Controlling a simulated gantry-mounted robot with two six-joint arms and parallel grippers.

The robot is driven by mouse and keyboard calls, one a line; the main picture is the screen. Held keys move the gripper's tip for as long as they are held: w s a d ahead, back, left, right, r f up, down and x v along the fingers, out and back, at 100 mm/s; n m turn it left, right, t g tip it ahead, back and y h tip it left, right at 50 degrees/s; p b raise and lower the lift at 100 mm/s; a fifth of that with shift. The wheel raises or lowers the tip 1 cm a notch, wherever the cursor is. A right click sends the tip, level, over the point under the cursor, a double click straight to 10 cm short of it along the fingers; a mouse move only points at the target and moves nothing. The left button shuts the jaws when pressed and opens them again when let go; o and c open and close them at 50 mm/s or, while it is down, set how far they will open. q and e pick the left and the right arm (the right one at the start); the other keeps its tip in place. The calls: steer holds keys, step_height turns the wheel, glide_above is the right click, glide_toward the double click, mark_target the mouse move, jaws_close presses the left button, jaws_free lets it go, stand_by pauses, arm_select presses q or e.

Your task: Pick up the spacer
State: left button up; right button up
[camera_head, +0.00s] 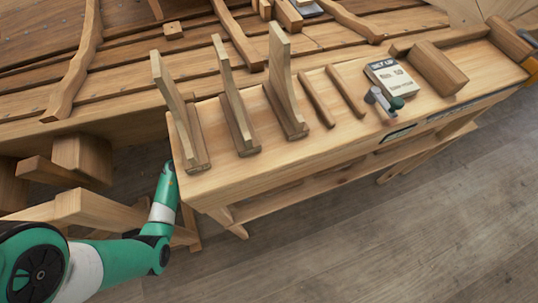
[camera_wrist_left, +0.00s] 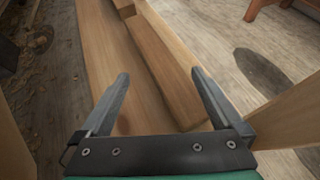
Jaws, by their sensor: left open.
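I cannot tell for sure which piece is the spacer. A small square wooden block (camera_head: 172,30) with a dark spot lies on the hull planking at the upper left in the head view. My left gripper (camera_wrist_left: 160,75) is open and empty in the left wrist view, its fingers apart above wooden beams (camera_wrist_left: 165,60). A small block-like piece (camera_wrist_left: 124,8) shows at the top of that view. In the head view my left arm reaches up beside the bench's left end, and its fingers are not visible there. My right gripper is not in view.
The wooden bench (camera_head: 235,185) carries several upright wooden brackets (camera_head: 285,85), two thin sticks (camera_head: 330,93), a labelled box (camera_head: 391,82), a small grey tool (camera_head: 383,101) and a large wood block (camera_head: 437,68). The hull (camera_head: 110,30) lies behind. Open floor (camera_head: 400,230) is in front.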

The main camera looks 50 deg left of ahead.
arm_select(q)
steer(key=x, duration=0.2)
steer(key=shift+w+d+f, duration=0.15)
steer(key=shift+w+d, duration=0.05)
steer(key=shift+w, duration=0.05)
steer(key=b+x, duration=0.3)
steer(key=x, duration=0.1)
steer(key=shift+w, duration=0.3)
steer(key=shift+w+d+f, duration=0.1)
steer(key=shift+w+d, duration=0.1)
steer(key=shift+w, duration=0.15)
steer(key=shift+c, duration=0.3)
jaws_close()
